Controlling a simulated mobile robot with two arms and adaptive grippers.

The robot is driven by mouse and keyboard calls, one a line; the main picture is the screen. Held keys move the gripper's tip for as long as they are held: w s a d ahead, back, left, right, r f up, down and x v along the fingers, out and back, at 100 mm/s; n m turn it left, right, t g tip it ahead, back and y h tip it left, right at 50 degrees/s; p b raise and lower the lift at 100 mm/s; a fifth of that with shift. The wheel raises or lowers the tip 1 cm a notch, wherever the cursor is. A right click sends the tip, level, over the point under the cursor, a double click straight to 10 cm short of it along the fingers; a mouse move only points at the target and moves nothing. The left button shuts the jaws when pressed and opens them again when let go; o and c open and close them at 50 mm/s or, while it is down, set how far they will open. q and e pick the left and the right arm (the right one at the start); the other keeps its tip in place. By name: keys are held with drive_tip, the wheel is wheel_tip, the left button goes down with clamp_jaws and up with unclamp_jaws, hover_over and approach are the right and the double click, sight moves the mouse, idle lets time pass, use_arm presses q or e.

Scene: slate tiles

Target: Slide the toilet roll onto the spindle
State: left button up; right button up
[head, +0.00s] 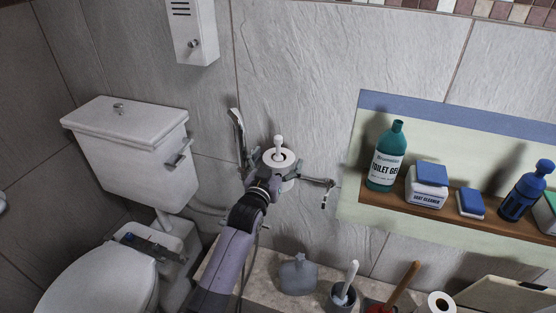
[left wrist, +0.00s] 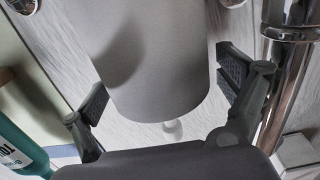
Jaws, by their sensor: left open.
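The toilet roll (head: 289,159) stands upright around the white spindle (head: 278,142), whose rounded knob sticks out above the roll's top face. My left gripper (head: 271,172) is open around the roll, with one finger on each side. In the left wrist view the roll (left wrist: 160,60) fills the space between the two spread fingers (left wrist: 163,90), with a narrow gap beside each. The spindle knob (left wrist: 172,130) shows past the roll's end there. The roll's lower end and the spindle's base are hidden. My right gripper is out of view.
A chrome bar (head: 238,132) is left of the roll and a chrome fitting (head: 318,183) right of it. A shelf (head: 450,207) with bottles and boxes is at right. The toilet (head: 100,275) is at left. A brush (head: 348,283) and another roll (head: 440,304) stand low in front.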

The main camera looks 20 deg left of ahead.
use_arm(q)
drive_tip(key=shift+s+f, duration=0.1)
drive_tip(key=shift+s, duration=0.45)
drive_tip(key=s, duration=1.1)
drive_tip(key=shift+a, duration=0.2)
